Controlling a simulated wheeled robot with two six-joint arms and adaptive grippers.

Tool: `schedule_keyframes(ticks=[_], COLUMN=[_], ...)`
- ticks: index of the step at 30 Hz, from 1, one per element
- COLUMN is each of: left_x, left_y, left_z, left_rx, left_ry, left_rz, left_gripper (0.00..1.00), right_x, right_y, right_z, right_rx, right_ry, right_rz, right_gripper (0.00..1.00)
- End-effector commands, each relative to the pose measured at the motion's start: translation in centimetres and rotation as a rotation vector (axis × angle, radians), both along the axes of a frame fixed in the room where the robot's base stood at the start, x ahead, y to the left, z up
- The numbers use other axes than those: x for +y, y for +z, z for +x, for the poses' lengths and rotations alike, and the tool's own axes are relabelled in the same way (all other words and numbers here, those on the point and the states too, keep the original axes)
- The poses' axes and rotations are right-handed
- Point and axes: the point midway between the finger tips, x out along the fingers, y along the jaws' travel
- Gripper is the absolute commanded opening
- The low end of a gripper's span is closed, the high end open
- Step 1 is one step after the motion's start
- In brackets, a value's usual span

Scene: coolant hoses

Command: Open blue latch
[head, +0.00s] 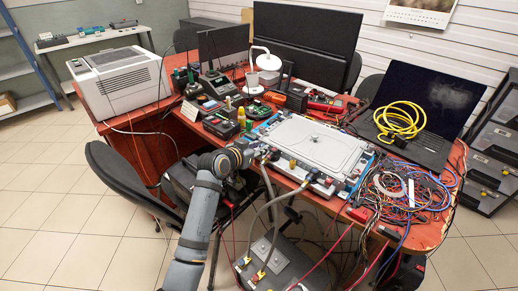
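A flat grey device with a pale lid (312,143) lies on the desk. Small coloured fittings line its front edge, among them a yellow one (292,164) and a small blue part (315,173) that may be the blue latch. It is too small to tell whether that part is open or shut. Two grey hoses (272,205) run from the front edge down to a grey unit (272,262) below. My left gripper (254,155) is at the device's front left corner, beside a hose end. Its fingers are too small and dark to read. My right gripper is not in view.
A tangle of coloured wires (408,195) and a laptop (425,110) with a yellow cable coil (400,118) are on the right. Tools and a soldering station (216,84) crowd the left. A black chair (130,180) stands by the desk's left front.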

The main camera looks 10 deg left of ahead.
Motion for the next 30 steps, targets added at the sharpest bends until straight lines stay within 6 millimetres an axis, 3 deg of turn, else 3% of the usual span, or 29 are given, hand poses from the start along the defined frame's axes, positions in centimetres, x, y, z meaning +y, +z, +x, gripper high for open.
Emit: schedule_keyframes(ticks=[10, 17, 27, 30], left_x=[-0.3, -0.2, 0.1, 0.3], left_y=[-0.3, -0.3, -0.5, -0.7], left_z=[0.6, 0.6, 0.8, 0.9], left_rx=[0.000, 0.000, 0.002, 0.002], left_ry=[0.000, 0.000, -0.102, -0.197], left_rz=[0.000, 0.000, 0.003, 0.004], left_gripper=[0.28, 0.00, 0.00, 0.00], right_x=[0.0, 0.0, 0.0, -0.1], right_y=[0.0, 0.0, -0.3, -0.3], right_z=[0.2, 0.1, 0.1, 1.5], right_rx=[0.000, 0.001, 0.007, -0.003], right_ry=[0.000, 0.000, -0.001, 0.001], right_rz=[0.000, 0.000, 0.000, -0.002], right_gripper=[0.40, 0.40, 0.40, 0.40])
